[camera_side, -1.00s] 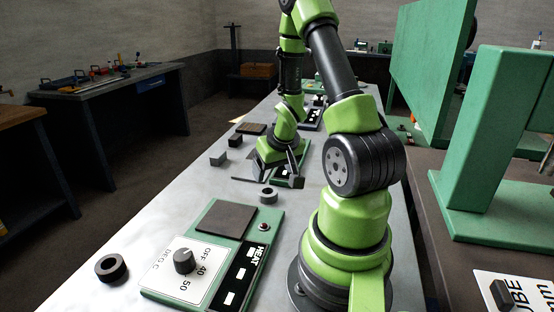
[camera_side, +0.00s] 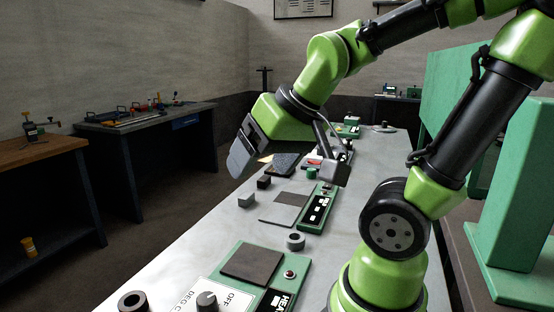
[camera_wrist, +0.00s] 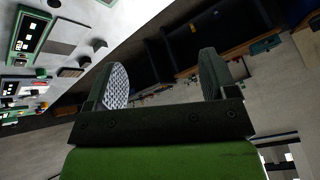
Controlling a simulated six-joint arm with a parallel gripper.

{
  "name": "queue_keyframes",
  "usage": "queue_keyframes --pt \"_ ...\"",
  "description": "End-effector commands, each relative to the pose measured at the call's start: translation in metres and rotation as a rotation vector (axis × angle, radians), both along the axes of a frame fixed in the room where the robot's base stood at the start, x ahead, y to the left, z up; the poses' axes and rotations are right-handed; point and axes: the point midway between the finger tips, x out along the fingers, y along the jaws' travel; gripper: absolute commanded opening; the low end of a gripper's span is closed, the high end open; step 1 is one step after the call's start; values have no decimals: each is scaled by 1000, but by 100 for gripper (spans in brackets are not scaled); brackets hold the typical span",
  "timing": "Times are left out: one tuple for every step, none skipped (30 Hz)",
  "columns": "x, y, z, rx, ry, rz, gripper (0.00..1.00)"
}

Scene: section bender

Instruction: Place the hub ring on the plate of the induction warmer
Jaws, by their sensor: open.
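The induction warmer (camera_side: 265,301) is a green unit with a dial, a red button and a dark square plate (camera_side: 252,265), which is bare; its front is cut off by the picture's lower edge. A dark ring (camera_side: 133,301) lies on the bench left of it, and a grey ring (camera_side: 296,241) lies just behind it. I cannot tell which is the hub ring. My gripper (camera_side: 246,151) is raised above the bench, well behind the warmer and apart from both rings. In the wrist view my gripper (camera_wrist: 163,82) is open and empty, with its two pads wide apart.
Further back stand a second green unit (camera_side: 319,211) with a flat grey plate, a light grey block (camera_side: 246,200) and a dark block (camera_side: 264,182). A large green machine (camera_side: 515,190) stands right. The bench's left front is mostly clear.

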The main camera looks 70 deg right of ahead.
Motion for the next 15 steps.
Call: queue_keyframes --pt "-9 16 9 27 -29 50 78" --pt "-14 23 13 44 -37 73 78" --pt "-21 31 16 66 -46 101 78" --pt "-25 36 18 80 -51 118 78" --pt "-29 40 20 92 -54 133 78" --pt "-33 44 22 105 -57 148 74" --pt "-35 47 23 111 -59 157 67" --pt "-37 48 23 116 -59 163 66" --pt "-39 50 24 121 -59 168 66" --pt "-39 50 24 123 -59 170 66" --pt "-39 50 24 124 -59 170 66" --pt "-39 50 24 124 -59 170 66" --pt "-39 50 24 123 -58 170 66" --pt "-39 50 24 124 -58 169 66" --pt "-39 50 24 124 -58 169 66"
